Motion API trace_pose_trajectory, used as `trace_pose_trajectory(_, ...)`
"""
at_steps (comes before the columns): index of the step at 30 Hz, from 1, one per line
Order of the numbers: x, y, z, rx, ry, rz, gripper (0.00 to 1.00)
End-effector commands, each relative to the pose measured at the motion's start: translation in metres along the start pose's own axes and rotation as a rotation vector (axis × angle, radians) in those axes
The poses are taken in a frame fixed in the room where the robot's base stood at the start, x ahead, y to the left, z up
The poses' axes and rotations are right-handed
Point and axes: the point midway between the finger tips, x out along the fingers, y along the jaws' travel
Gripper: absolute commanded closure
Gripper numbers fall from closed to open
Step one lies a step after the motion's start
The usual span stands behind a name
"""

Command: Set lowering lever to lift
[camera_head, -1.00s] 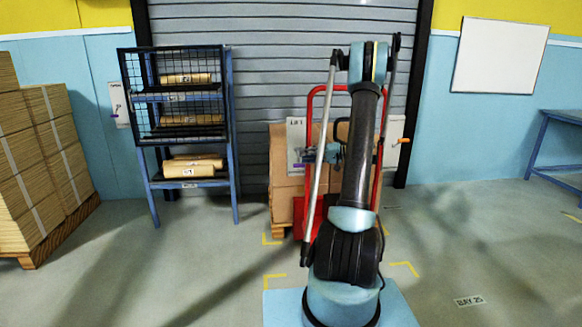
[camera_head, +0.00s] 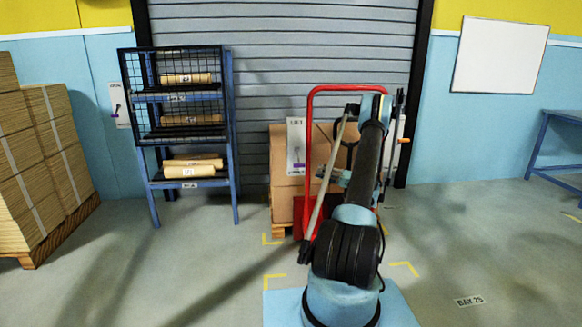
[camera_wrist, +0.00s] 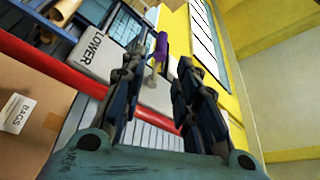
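The lowering lever has a purple grip (camera_wrist: 161,46) on a thin pale shaft, seen between and beyond my fingers in the wrist view. Beside it is a pale plate (camera_wrist: 97,52) marked LOWER. In the head view this plate (camera_head: 296,140) stands upright on the red-framed truck (camera_head: 310,105), with LIFT at its top and a small purple spot low down. My gripper (camera_wrist: 158,62) is open and empty, its two dark fingers apart on either side of the grip. I cannot tell how far the grip lies beyond the tips. The arm partly hides the truck.
Brown boxes (camera_head: 283,158) are on the truck, close beside the plate. A blue rack (camera_head: 233,150) with paper rolls stands left, and stacked cartons (camera_head: 30,150) on a pallet at far left. A blue table (camera_head: 545,140) is at right. Open floor (camera_head: 480,240) lies right.

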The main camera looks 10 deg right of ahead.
Motion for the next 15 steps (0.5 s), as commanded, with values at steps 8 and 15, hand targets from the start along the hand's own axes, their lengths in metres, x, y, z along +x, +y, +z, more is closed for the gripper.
trace_pose_trajectory(8, 0.049, 0.0, 0.001, 0.0, -0.003, -0.001, 0.71)
trace_pose_trajectory(15, 0.092, -0.001, 0.001, 0.001, -0.003, -0.001, 0.71)
